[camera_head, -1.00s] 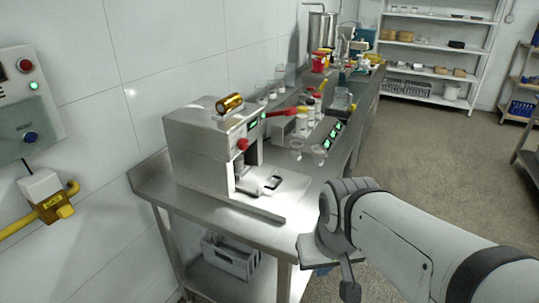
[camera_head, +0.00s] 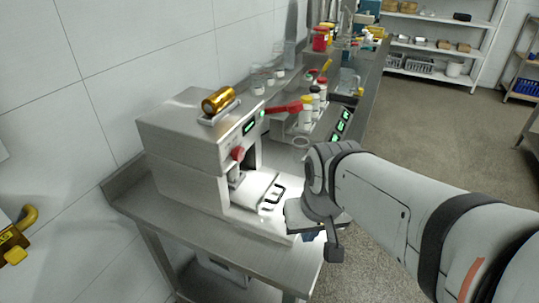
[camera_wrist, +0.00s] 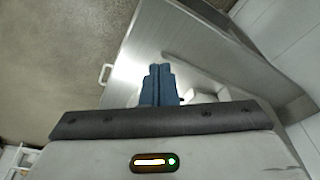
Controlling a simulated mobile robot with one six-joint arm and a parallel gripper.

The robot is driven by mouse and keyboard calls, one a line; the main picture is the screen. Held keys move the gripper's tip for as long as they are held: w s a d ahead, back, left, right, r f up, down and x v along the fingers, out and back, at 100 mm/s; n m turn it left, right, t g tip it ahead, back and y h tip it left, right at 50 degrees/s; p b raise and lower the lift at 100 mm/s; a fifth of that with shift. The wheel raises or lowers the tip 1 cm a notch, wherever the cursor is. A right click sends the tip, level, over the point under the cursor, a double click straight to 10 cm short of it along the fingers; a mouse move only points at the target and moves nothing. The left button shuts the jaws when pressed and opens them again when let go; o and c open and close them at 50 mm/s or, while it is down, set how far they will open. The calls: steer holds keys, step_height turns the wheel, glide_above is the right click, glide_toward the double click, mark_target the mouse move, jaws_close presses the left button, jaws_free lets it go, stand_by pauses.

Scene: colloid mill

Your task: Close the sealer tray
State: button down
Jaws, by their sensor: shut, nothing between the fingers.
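The sealer (camera_head: 185,150) is a steel box machine on the steel bench, with a red knob and a green display. Its tray (camera_head: 250,188) sticks out of the front opening at the bottom, over the base plate. A dark bar handle (camera_head: 273,198) shows at the tray's outer end. My gripper (camera_head: 309,236) is to the right of the tray and apart from its handle, mostly hidden behind my wrist. In the wrist view my blue fingers (camera_wrist: 159,72) are together and empty, in front of a steel surface. A pale bracket (camera_wrist: 105,75) shows beside them; I cannot tell what it belongs to.
A gold roll (camera_head: 219,100) lies on top of the sealer. A red lever (camera_head: 285,108), jars and a panel with green displays (camera_head: 341,126) stand behind it along the bench (camera_head: 165,232). The wall is close on the left. Open floor (camera_head: 440,130) lies to the right.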

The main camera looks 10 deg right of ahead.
steer(key=w+d+f+m+t+y+b, duration=0.15)
steer(key=w+d+f+m+y, duration=0.25)
steer(key=w+m, duration=0.65)
steer(key=w+d+f+m+t+y, duration=0.2)
steer(key=w+d+f+m+y, duration=0.35)
steer(key=m, duration=0.85)
steer(key=shift+g+h, duration=0.25)
steer(key=shift+h, duration=0.5)
steer(key=w+a+f, duration=0.1)
steer(key=a, duration=0.1)
steer(key=w+a+f, duration=0.3)
steer(key=w+a, duration=0.1)
steer(key=a, duration=0.1)
steer(key=shift+w+a+f+b, duration=0.1)
steer(key=shift+w+f+b, duration=0.1)
steer(key=shift+b, duration=0.15)
